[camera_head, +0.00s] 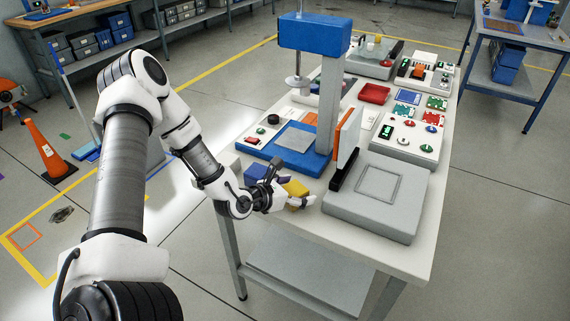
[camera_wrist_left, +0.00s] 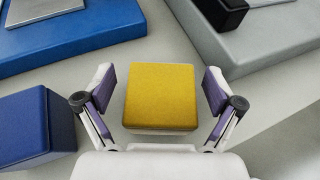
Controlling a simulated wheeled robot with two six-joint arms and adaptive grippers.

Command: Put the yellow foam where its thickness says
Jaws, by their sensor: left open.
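The yellow foam (camera_wrist_left: 160,97) is a square block on the white table top. It lies between the two spread fingers of my left gripper (camera_wrist_left: 160,92), with a gap on each side. In the head view the yellow foam (camera_head: 296,188) shows partly behind my left gripper (camera_head: 290,193), near the table's front edge. A blue foam block (camera_wrist_left: 36,124) stands to the left of the gripper; it also shows in the head view (camera_head: 256,172). My right gripper is not in view.
A blue press with a grey plate (camera_head: 297,138) stands behind the foam. A grey box with a square outline (camera_head: 376,208) lies to the right, beside an upright orange and white panel (camera_head: 346,138). Small trays and buttons fill the table (camera_head: 330,232) farther back.

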